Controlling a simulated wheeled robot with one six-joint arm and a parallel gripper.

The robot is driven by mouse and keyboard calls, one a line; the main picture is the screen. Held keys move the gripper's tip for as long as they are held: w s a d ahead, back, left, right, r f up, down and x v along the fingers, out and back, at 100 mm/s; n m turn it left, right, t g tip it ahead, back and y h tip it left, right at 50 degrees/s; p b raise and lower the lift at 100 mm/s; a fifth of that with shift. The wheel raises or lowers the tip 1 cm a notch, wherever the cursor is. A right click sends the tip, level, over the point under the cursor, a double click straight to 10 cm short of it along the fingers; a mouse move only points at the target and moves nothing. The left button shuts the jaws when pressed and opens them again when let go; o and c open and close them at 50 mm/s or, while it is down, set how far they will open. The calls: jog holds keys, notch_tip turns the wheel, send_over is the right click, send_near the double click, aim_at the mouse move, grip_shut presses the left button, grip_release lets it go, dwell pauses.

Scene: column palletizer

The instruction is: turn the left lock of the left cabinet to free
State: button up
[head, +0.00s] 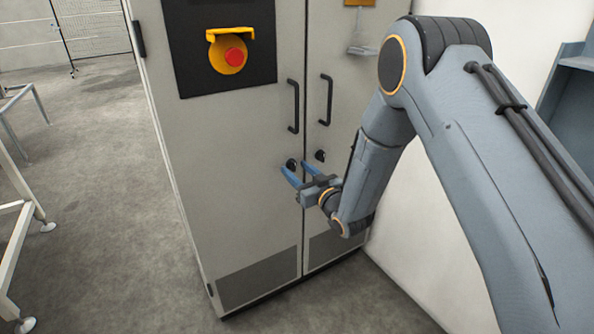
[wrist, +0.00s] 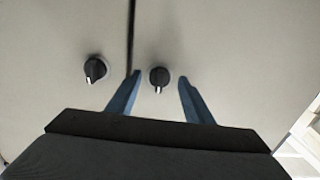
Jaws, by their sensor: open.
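The left cabinet (head: 225,200) stands in the middle of the head view. Its left lock (head: 291,164) is a round black knob below the left door handle. In the wrist view, which looks turned over, the left lock (wrist: 159,77) appears between the fingers, its white mark pointing down in the picture. My gripper (head: 294,168) is open, with blue fingers at either side of the left lock. Its fingers also show in the wrist view (wrist: 160,76). Whether they touch the knob I cannot tell.
The right lock (head: 320,155) sits close by, across the door seam; it also shows in the wrist view (wrist: 95,69). Two black handles (head: 293,105) (head: 326,99) stand out above the locks. A red emergency button (head: 233,57) is higher up.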

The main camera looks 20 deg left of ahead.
jog(key=shift+w+a, duration=0.2)
jog(key=c, duration=1)
jog(key=shift+c, duration=0.2)
